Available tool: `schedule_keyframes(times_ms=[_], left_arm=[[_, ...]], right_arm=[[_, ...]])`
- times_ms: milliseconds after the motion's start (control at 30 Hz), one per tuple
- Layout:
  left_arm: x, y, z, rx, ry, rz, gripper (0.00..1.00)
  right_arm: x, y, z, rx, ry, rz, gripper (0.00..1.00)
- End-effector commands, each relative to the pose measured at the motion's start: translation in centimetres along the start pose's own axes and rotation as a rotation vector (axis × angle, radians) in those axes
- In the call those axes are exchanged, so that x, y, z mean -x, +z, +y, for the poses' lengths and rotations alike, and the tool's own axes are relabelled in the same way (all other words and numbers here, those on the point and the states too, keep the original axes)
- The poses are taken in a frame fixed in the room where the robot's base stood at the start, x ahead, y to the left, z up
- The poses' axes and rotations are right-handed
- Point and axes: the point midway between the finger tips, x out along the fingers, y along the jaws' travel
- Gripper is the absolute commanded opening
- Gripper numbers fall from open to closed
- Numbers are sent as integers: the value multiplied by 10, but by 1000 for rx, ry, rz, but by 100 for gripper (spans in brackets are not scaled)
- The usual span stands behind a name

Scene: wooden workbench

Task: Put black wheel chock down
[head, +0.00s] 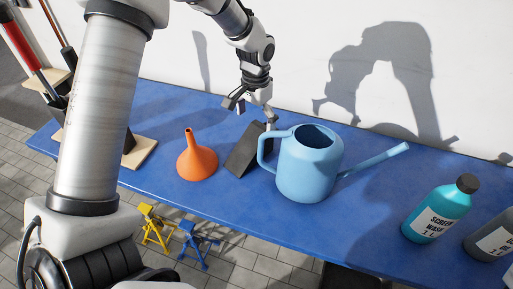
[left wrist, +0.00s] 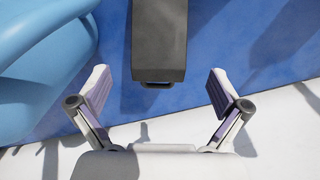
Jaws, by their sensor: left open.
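The black wheel chock (head: 244,150) is a dark wedge on the blue workbench top, between the orange funnel and the blue watering can. It also shows in the left wrist view (left wrist: 159,42), top centre, with a small loop handle at its near end. My left gripper (head: 254,106) is just behind and above the chock. In the left wrist view its fingers (left wrist: 158,90) are spread wide, one on each side of the chock's near end, with gaps and no contact seen. My right gripper is not in either view.
The watering can (head: 310,170) stands close to the chock's right, and the orange funnel (head: 197,160) to its left. A screen wash bottle (head: 436,216) and a grey bottle (head: 492,238) stand at the right. The blue bench (head: 330,235) is clear along its front. A white wall is behind.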

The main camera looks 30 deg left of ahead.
Motion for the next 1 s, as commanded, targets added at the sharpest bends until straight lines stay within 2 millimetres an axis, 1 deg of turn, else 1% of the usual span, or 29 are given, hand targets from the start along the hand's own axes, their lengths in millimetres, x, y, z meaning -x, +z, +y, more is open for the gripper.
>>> schedule_keyframes(times_ms=[33,233,333,433,500,667,767,800,867,900,967,1000], left_arm=[[-5,1,0,0,1,-3,100],[-30,2,1,1,4,-5,100],[-49,4,1,1,4,-5,100],[-65,3,1,1,4,-4,100],[-69,3,1,2,4,-2,100],[-70,3,1,2,4,0,100],[-70,3,1,2,4,-1,68],[-70,3,1,2,4,-1,54],[-70,3,1,2,4,-1,33],[-70,3,1,2,4,-1,19],[-70,3,1,2,4,-1,18],[-70,3,1,2,4,-1,10]], right_arm=[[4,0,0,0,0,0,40],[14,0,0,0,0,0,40],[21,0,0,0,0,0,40],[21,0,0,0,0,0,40],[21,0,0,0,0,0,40],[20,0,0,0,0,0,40],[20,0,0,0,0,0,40],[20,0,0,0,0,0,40],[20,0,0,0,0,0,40],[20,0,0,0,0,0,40],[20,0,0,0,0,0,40],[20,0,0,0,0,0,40]])
